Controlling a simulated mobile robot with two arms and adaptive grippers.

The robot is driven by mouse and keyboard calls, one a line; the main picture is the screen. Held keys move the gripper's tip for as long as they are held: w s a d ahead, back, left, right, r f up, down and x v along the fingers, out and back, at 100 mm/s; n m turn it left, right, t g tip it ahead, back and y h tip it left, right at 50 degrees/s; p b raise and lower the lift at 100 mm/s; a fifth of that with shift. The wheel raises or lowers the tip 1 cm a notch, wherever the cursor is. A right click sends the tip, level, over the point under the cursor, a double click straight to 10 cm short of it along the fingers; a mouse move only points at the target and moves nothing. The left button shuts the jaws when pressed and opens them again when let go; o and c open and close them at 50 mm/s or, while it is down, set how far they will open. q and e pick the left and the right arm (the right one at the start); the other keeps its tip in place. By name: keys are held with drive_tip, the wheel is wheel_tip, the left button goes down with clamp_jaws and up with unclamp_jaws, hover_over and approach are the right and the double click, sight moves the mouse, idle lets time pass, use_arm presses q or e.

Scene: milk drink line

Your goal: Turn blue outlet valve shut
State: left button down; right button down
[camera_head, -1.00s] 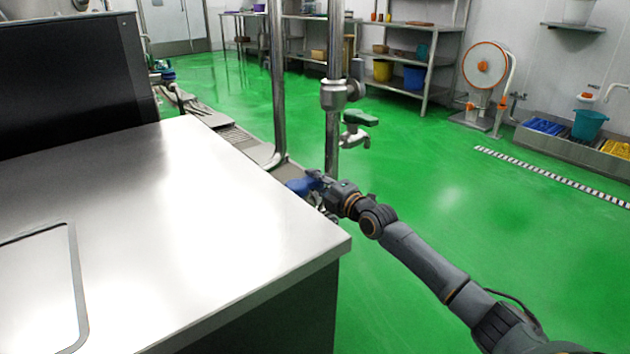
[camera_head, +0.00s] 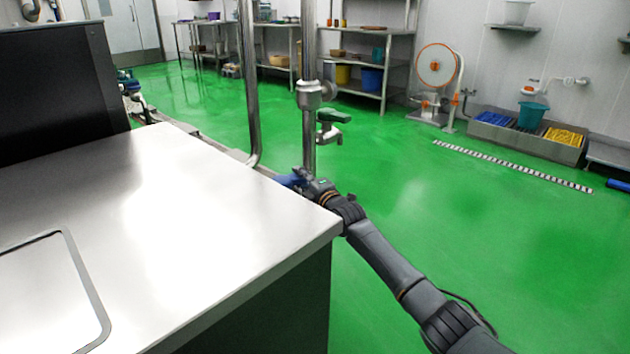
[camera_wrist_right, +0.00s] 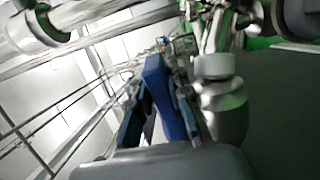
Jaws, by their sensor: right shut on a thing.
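The blue outlet valve handle (camera_head: 291,180) shows beside the steel pipe, just past the far right corner of the metal counter. My right gripper (camera_head: 308,179) is at the handle, its arm reaching in from the lower right. In the right wrist view the blue handle (camera_wrist_right: 164,95) stands between the dark fingers of my right gripper (camera_wrist_right: 160,110), which is shut on it. The valve body is mostly hidden by the gripper and counter. My left gripper is not in view.
The metal counter (camera_head: 120,220) fills the left, its edge close to my right arm. The green floor (camera_head: 440,220) to the right is clear.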

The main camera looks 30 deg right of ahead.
drive_tip(key=shift+d+f, duration=0.1)
drive_tip(key=c, duration=1.2)
unclamp_jaws()
drive_tip(key=s, duration=0.8)
drive_tip(key=s+d, duration=0.1)
drive_tip(key=s, duration=0.3)
